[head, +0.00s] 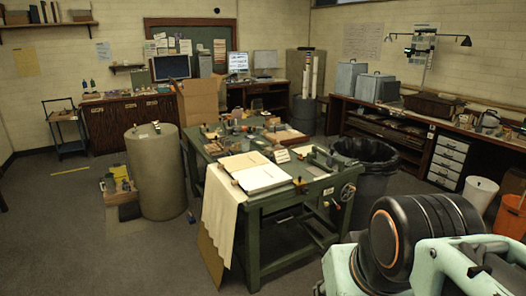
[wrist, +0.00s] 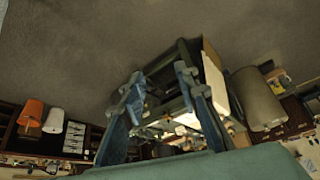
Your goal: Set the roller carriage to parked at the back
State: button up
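A green work table (head: 290,212) stands mid-room in the head view, with a handwheel (head: 348,191) at its right end. Dark metal fittings (head: 322,161) lie across the table's right end. They may be the roller carriage, but it is too small to tell, and I cannot read its position. My gripper (wrist: 160,100) shows in the wrist view as two blue fingers standing apart, with nothing seen held between them. The table shows beyond them, upside down and far off. In the head view my arm is at the lower right, apart from the table, and the fingers are out of view.
A large grey drum (head: 157,175) stands left of the table, and a black bin (head: 368,168) stands behind its right end. A pale cloth (head: 220,212) hangs off the table's front left. A white bucket (head: 479,194) stands at the right. The floor at the front left is clear.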

aim_at(330, 162)
jog(key=i+z, duration=0.2)
jog(key=i, duration=0.2)
jog(key=i+j+z, duration=0.2)
jog(key=i, duration=0.15)
jog(key=i+j+z, duration=0.2)
jog(key=i, duration=0.2)
jog(key=i+j, duration=0.1)
jog(key=i, duration=0.3)
jog(key=i+j+u, duration=0.1)
jog(key=i, duration=0.35)
